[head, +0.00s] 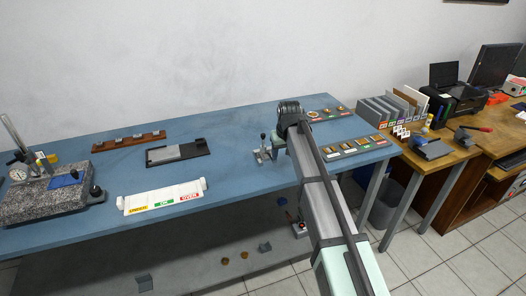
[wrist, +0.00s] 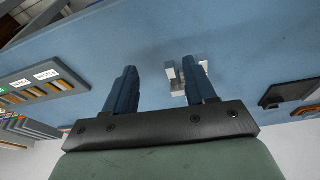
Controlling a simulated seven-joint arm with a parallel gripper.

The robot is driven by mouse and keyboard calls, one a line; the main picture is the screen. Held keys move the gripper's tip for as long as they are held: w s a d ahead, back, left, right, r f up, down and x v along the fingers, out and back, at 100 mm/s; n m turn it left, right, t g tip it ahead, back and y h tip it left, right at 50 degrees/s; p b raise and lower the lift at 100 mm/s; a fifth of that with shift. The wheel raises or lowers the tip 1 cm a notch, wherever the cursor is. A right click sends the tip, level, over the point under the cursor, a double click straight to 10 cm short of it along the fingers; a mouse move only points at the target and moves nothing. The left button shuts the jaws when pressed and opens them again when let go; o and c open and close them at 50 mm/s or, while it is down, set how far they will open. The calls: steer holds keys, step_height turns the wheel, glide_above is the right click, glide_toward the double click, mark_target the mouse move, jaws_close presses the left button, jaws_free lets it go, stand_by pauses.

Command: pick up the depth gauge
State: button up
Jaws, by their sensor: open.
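A small grey metal piece with a flat base and an upright dark-topped stem (head: 263,152) stands on the blue table, just left of my arm's end. It looks like the depth gauge, but it is too small to be sure. In the wrist view, a pale grey blocky piece (wrist: 177,86), apparently the same one, shows beside and partly behind the right finger. My gripper (wrist: 160,72) is open, with bare blue table showing between its fingers. I cannot tell its height above the table. In the head view the fingers are mostly hidden by my arm.
A black tray with a grey plate (head: 178,152), a brown rack (head: 128,142) and a white labelled bin (head: 160,197) lie to the left. A granite block with a dial stand (head: 45,203) is at far left. Labelled trays (head: 350,149) lie right of my arm.

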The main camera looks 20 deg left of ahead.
steer(key=n+y, duration=0.1)
steer(key=y, duration=0.1)
glide_toward(263, 139)
steer(key=shift+t, duration=0.3)
steer(key=x, duration=0.7)
steer(key=shift+a+f, duration=0.15)
steer(key=shift+a, duration=0.15)
steer(key=shift+x, duration=2.5)
steer(key=shift+w+d, duration=0.15)
steer(key=shift+c, duration=0.3)
jaws_close()
